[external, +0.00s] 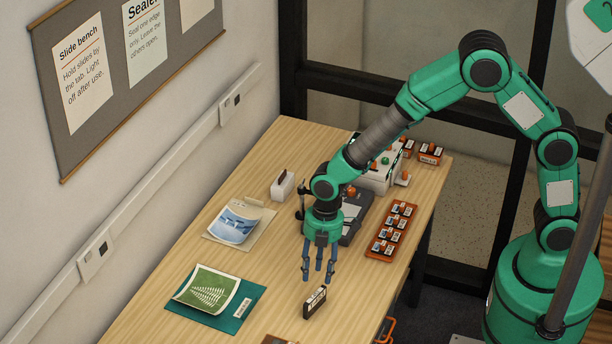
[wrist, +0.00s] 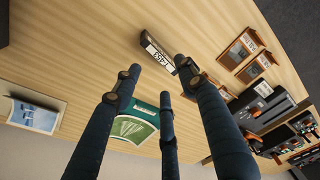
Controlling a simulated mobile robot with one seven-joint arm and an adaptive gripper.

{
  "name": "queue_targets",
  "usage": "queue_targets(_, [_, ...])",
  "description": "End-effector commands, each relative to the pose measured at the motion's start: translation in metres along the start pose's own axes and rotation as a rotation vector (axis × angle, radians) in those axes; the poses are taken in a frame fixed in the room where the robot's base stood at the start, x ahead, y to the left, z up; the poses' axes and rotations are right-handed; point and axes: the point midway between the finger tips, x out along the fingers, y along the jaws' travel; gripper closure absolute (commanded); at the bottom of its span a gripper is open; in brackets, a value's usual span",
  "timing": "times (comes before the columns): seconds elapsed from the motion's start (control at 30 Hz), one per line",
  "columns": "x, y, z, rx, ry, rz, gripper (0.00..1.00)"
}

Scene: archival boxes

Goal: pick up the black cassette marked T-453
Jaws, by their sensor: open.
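A black cassette (external: 315,302) with a pale label stands on the wooden table near its front right edge. In the wrist view the cassette (wrist: 157,50) lies just beyond the fingertips. Its white label is upside down there and appears to read T-453. My gripper (external: 318,276) has three dark blue fingers pointing down, spread apart and empty. It is above the table, slightly behind the cassette in the external view. In the wrist view the gripper (wrist: 158,80) has one fingertip close to the cassette's label end; I cannot tell whether they touch.
An orange rack of slides (external: 392,231) stands to the right, with a dark device (external: 353,213) and a white box (external: 377,178) behind. A green picture (external: 207,289) on a teal folder (external: 243,316) and a blue picture (external: 236,222) lie left. Bare table surrounds the cassette.

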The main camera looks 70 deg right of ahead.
Motion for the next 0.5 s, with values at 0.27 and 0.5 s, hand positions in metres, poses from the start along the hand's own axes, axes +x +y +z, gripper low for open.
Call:
queue_targets(0.27, [0.043, 0.000, 0.001, 0.000, -0.001, -0.002, 0.58])
queue_targets(0.5, [0.056, 0.000, 0.000, 0.000, 0.000, 0.000, 0.58])
